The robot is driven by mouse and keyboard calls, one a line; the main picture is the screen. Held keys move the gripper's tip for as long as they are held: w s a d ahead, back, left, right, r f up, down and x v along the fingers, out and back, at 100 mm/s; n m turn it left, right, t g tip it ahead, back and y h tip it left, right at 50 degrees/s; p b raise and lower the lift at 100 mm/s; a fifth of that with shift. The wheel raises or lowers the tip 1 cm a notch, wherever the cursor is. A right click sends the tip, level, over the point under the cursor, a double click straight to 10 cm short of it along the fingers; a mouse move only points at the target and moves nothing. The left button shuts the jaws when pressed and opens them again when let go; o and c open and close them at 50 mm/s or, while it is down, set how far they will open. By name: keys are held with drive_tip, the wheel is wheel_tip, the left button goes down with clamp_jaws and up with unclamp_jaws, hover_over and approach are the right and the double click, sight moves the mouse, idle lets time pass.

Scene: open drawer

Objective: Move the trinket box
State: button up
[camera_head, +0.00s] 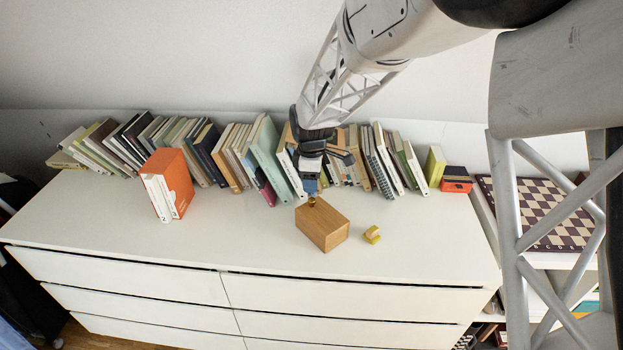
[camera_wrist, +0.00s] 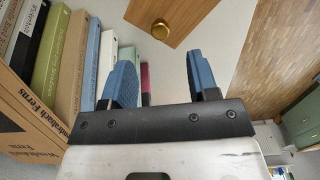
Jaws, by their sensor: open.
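The trinket box appears to be the wooden box (camera_head: 324,226) on the white dresser top, right of the middle in the head view. My gripper (camera_head: 312,189) is at the back-left end of the box, by the knob. In the wrist view my gripper (camera_wrist: 160,62) has its two blue fingers apart with nothing between them. The knob lies beyond the fingertips, in line with the gap. I see no contact.
A long row of books (camera_head: 200,150) stands along the wall behind the box. An orange-and-white book block (camera_head: 175,183) stands to the left. A small yellow object (camera_head: 372,235) lies just right of the box. The dresser top (camera_head: 90,225) is clear at left and front.

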sight(312, 199)
drive_tip(key=shift+f, duration=0.15)
drive_tip(key=shift+f, duration=3.8)
drive_tip(key=shift+c, duration=0.4)
clamp_jaws()
